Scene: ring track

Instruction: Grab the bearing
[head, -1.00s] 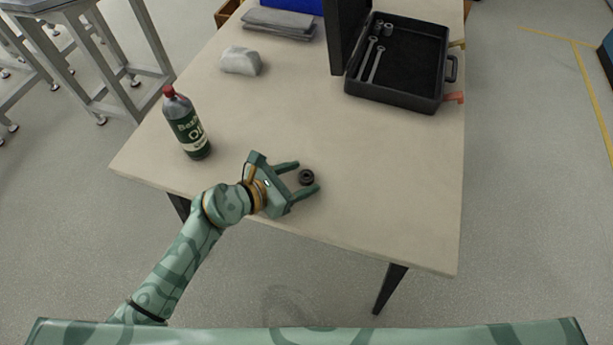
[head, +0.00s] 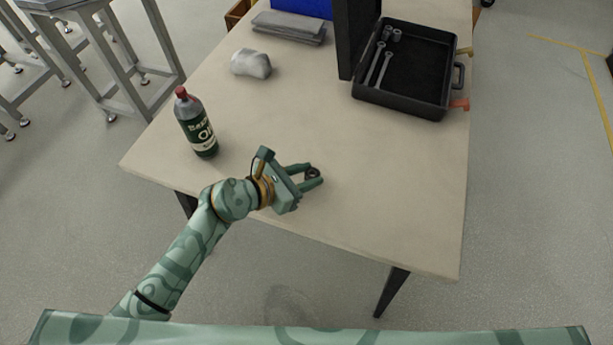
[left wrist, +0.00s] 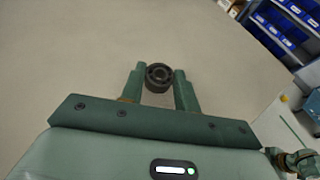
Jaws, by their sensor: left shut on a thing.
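The bearing (head: 312,173) is a small dark ring near the front middle of the table. My left gripper (head: 314,176) is shut on it, with one finger on each side. In the left wrist view the bearing (left wrist: 158,77) sits between the two green fingertips (left wrist: 158,80), its round face and centre hole showing. I cannot tell whether it still touches the table top.
A dark oil bottle (head: 197,124) with a red cap stands left of my gripper. A white crumpled lump (head: 251,64) and folded grey cloths (head: 290,27) lie farther back. An open black case (head: 440,103) holding wrenches is at the back right.

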